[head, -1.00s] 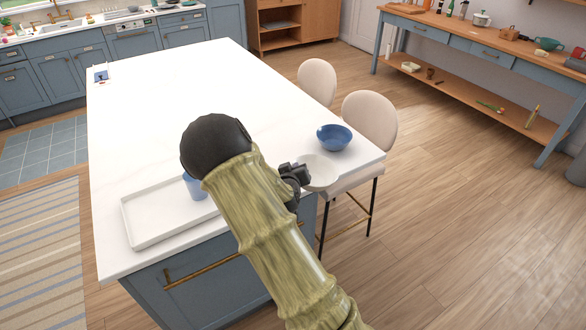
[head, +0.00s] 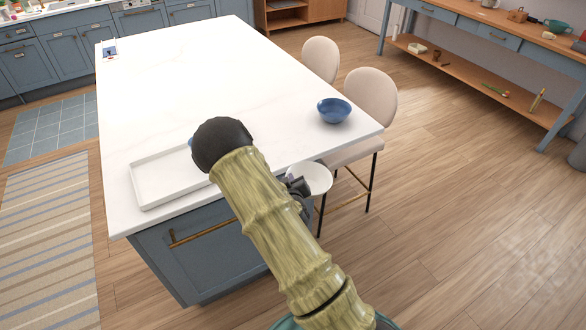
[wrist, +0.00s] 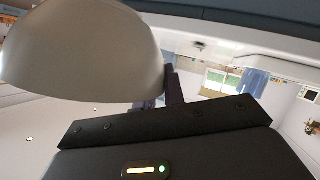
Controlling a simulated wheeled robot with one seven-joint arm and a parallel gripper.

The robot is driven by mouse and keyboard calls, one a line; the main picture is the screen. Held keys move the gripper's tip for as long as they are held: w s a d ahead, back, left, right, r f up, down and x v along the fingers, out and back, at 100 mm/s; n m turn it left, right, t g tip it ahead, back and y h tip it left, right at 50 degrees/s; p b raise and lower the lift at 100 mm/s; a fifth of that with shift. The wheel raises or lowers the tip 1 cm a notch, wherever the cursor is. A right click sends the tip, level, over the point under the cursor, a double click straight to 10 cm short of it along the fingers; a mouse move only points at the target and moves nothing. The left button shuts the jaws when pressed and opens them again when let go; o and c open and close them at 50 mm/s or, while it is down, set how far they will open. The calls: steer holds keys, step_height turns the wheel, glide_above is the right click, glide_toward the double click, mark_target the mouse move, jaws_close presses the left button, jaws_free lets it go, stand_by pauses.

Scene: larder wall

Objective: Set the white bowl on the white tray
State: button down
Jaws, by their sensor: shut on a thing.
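The white bowl (head: 313,177) is in my gripper (head: 299,186), beside the front edge of the island at its right part. In the wrist view the bowl (wrist: 80,50) fills the upper left, with the dark jaws (wrist: 170,88) shut at its rim. The white tray (head: 150,189) lies on the island's front left corner, to the left of my arm. Its right part is hidden behind my arm. A blue thing (head: 190,141) shows only as a sliver beside my arm, by the tray.
A blue bowl (head: 333,110) stands on the island near its right corner. Two pale chairs (head: 370,98) stand along the island's right side. The middle of the white island top (head: 200,75) is clear, with a small item (head: 110,50) at the far left.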

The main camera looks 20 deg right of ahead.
steer(key=s+a+f+n+y, duration=0.2)
steer(key=s+a+f+y, duration=0.1)
steer(key=s+a+f, duration=0.2)
steer(key=shift+s+f, duration=0.6)
steer(key=shift+f, duration=0.15)
steer(key=shift+w+d, duration=0.1)
